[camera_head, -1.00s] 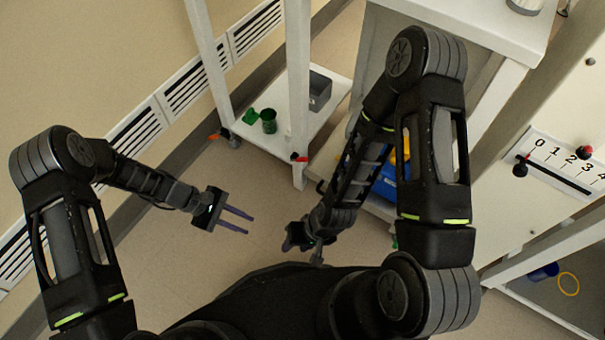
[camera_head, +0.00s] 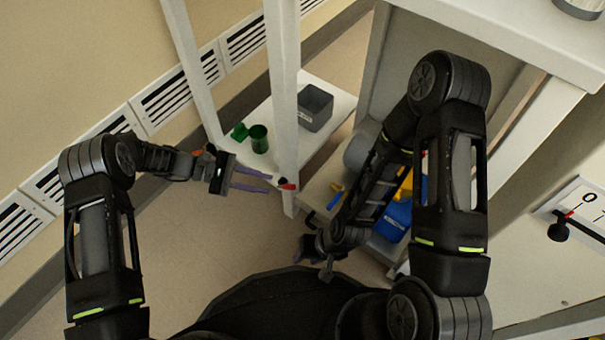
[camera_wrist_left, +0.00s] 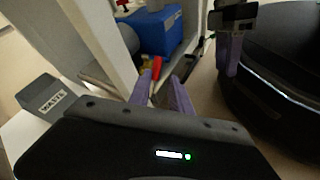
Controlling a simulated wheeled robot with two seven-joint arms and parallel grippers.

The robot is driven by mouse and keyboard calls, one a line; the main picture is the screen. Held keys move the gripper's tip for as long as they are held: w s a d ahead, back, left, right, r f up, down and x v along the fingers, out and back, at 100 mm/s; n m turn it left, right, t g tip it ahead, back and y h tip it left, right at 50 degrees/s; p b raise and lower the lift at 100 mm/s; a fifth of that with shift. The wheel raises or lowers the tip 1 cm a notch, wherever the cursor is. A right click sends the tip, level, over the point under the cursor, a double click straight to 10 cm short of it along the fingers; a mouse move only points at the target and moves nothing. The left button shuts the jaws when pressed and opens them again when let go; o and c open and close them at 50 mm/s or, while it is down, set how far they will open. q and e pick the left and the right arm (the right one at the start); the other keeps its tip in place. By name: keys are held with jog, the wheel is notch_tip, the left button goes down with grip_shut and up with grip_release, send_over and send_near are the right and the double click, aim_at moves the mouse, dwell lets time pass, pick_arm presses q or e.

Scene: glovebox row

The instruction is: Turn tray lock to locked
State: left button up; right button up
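I cannot pick out a tray lock for certain in these frames. A number scale panel (camera_head: 583,212) with a black knob (camera_head: 558,231) and a red pointer shows at the right edge, cut off by the frame.
A white cart's lower shelf (camera_head: 335,112) holds a grey bin (camera_head: 315,106) and a green cup (camera_head: 259,138). A blue box (camera_head: 393,218) lies low behind my right arm. A white bench top (camera_head: 500,28) overhangs at upper right. Floor is clear at lower left.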

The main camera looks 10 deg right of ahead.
aim_at(286, 187)
pick_arm(q)
jog(key=shift+w+d, duration=0.25)
jog(key=shift+d, duration=0.05)
pick_arm(e)
jog(key=shift+w+d, duration=0.25)
jog(key=shift+d, duration=0.05)
